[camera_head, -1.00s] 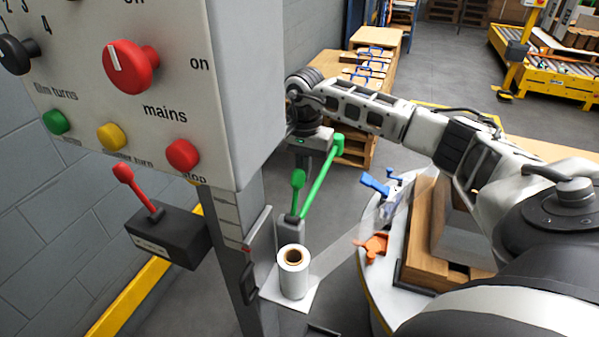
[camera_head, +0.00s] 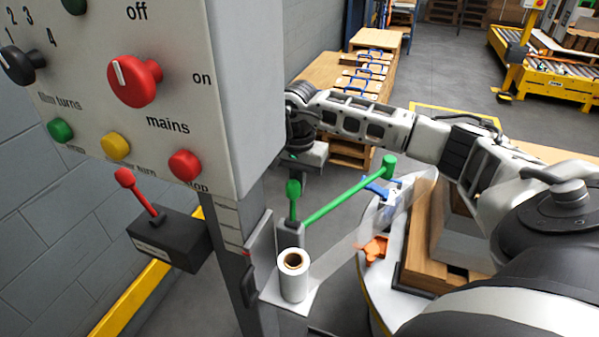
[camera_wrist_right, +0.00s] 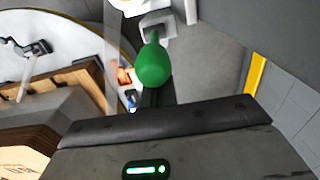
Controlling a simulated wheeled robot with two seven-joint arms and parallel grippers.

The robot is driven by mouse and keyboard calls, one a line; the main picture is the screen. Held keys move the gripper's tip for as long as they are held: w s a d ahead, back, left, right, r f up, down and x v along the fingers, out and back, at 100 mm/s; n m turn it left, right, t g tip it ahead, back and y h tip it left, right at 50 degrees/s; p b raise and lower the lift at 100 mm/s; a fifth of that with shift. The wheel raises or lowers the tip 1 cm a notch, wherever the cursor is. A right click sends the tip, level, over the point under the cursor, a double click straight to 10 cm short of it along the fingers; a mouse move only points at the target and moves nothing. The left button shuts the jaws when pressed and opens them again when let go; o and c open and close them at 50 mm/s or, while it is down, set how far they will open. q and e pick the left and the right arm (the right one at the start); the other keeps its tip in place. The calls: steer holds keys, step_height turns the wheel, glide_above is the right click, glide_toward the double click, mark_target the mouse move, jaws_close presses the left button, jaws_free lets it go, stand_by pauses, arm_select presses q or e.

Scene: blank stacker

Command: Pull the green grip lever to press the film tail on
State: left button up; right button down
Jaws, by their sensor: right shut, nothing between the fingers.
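A short upright lever with a green grip (camera_head: 293,188) stands on the grey bracket above the film roll (camera_head: 293,277). A long green arm (camera_head: 345,195) slants up to the right from the same bracket to a green knob. A see-through film strip (camera_head: 345,250) runs from the roll towards the load. My right gripper (camera_head: 298,173) is shut and empty, just behind the short green grip. In the right wrist view the grip (camera_wrist_right: 153,62) is just beyond my dark fingers (camera_wrist_right: 158,97) and hides their tips; I cannot tell whether they touch. My left gripper is not in view.
A control panel (camera_head: 190,105) and its post stand at left and centre. A black box (camera_head: 170,240) with a red lever sits below the panel. A turntable (camera_head: 372,285) with wooden boxes (camera_head: 425,240) and blue and orange pieces is at right.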

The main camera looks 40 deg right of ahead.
steer(key=shift+s+a+f, duration=0.1)
steer(key=shift+s+a, duration=0.25)
steer(key=shift+a, duration=0.3)
steer(key=shift+s+a+f, duration=0.1)
steer(key=shift+s+a, duration=0.25)
steer(key=shift+a, duration=0.3)
steer(key=shift+w+d, duration=0.1)
steer(key=shift+w+d+r, duration=0.1)
steer(key=shift+w+d, duration=0.2)
steer(key=shift+d, duration=0.25)
steer(key=shift+w+d, duration=0.25)
steer(key=shift+d, duration=0.3)
steer(key=shift+w+d+r+b, duration=0.1)
steer(key=shift+w+d+b, duration=0.2)
steer(key=shift+d, duration=0.35)
steer(key=shift+w+d+r+b, duration=0.1)
steer(key=shift+w+d+b, duration=0.25)
steer(key=shift+d, duration=0.35)
steer(key=shift+w+d+b, duration=0.15)
steer(key=shift+w+d, duration=0.25)
steer(key=shift+d, duration=0.25)
